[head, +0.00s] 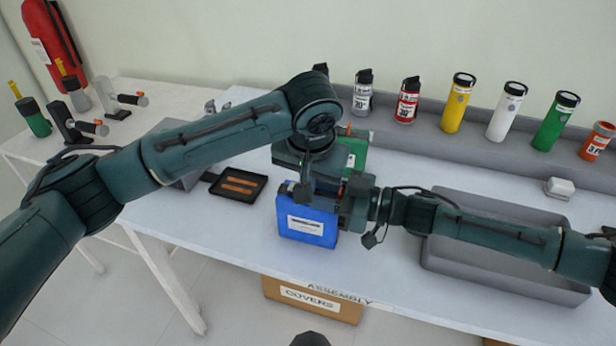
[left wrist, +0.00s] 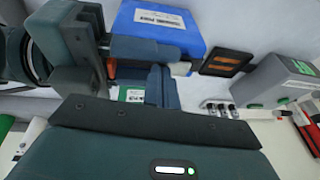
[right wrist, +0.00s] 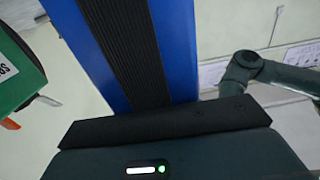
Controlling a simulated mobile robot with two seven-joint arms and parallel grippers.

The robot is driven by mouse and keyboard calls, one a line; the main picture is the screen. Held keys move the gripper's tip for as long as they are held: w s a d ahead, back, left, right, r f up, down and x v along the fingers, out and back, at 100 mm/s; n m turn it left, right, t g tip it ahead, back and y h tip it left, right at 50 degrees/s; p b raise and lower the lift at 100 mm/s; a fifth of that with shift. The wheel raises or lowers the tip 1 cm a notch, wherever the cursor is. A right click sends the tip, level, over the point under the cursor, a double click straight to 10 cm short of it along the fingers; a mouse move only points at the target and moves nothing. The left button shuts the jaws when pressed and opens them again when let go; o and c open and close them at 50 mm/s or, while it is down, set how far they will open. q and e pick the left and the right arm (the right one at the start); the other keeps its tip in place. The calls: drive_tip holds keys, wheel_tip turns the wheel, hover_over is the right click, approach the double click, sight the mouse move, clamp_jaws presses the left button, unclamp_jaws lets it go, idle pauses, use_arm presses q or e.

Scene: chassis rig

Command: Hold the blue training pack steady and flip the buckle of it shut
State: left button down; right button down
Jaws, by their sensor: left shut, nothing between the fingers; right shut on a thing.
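The blue training pack (head: 308,226) stands upright on the white table, its white label facing front. It also shows in the left wrist view (left wrist: 190,28) and fills the middle of the right wrist view (right wrist: 178,45), beside a black ribbed strip. My right gripper (head: 345,205) comes in from the right and is shut on the pack. My left gripper (head: 305,185) is above the pack's top, shut and empty. In the left wrist view its fingers (left wrist: 160,85) are close to the pack and to my right gripper. The buckle is hard to make out behind the grippers.
A green pack (head: 357,150) stands right behind. A black tray (head: 240,186) with orange strips lies left. A large grey bin (head: 500,280) is on the right. Several canisters (head: 457,103) line the back ledge. A cardboard box (head: 312,300) sits below the table edge.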

use_arm(q)
drive_tip(key=shift+a+f, duration=0.1)
drive_tip(key=shift+f, duration=0.25)
drive_tip(key=shift+r, duration=1.15)
use_arm(e)
drive_tip(key=c, duration=1)
unclamp_jaws()
use_arm(q)
drive_tip(key=v, duration=1.3)
drive_tip(key=shift+w+d, duration=0.35)
drive_tip(key=shift+w, duration=0.05)
use_arm(e)
drive_tip(key=shift+o, duration=0.2)
